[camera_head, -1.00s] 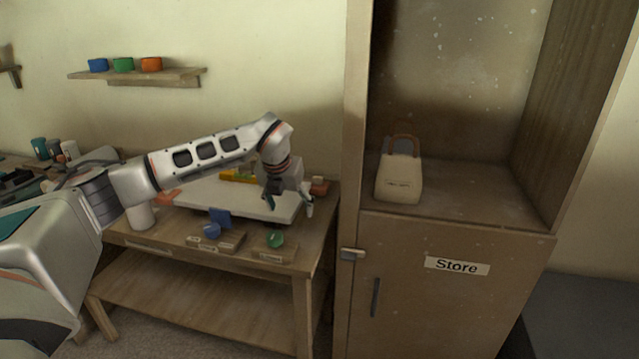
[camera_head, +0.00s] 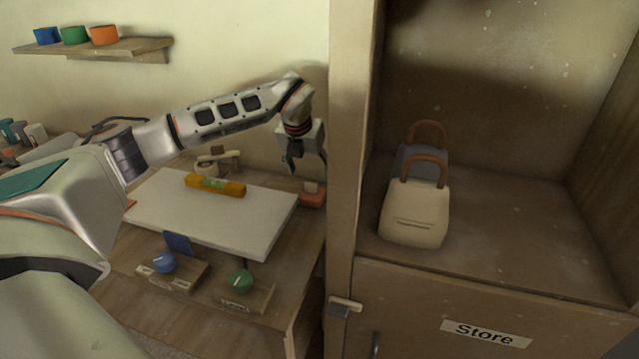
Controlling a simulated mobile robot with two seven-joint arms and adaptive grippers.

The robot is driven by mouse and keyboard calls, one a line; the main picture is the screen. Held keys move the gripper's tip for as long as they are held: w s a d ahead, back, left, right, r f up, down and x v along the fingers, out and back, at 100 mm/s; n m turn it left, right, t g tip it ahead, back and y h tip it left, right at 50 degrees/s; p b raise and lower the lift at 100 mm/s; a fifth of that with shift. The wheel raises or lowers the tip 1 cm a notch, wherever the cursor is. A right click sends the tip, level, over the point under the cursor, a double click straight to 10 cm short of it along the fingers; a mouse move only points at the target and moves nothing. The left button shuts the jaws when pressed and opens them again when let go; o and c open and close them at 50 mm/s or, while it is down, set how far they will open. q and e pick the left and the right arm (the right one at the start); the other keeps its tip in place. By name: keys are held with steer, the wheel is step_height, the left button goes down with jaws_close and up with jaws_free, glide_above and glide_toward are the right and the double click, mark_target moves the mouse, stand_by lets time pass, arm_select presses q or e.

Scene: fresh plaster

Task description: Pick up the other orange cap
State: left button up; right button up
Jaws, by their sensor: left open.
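An orange round piece (camera_head: 104,35), which may be an orange cap, sits at the right end of the wall shelf, beside a green one and a blue one. On the table, a small orange-red object (camera_head: 312,197) with a pale top stands at the right back, just below my left gripper. A bit of orange (camera_head: 130,204) shows at the left edge of the white board, mostly hidden. My left gripper (camera_head: 306,163) is open and empty, pointing down above the table's back right corner, apart from the orange-red object. My right gripper is not in view.
The white board (camera_head: 240,222) carries a yellow-orange level (camera_head: 215,185). Blue (camera_head: 163,262) and green (camera_head: 240,281) round pieces sit on wooden blocks in front. The Store cabinet (camera_head: 450,290) stands close right of my gripper, with two handled bags (camera_head: 415,215) inside.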

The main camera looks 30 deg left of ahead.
mark_target(312, 185)
arm_select(q)
steer(key=shift+w+f, duration=0.1)
steer(key=shift+f, duration=0.05)
steer(key=shift+x, duration=1)
steer(key=x, duration=0.5)
steer(key=shift+s+f+p, duration=0.2)
steer(key=shift+s+p, duration=0.05)
steer(key=shift+p, duration=0.1)
steer(key=c, duration=1.2)
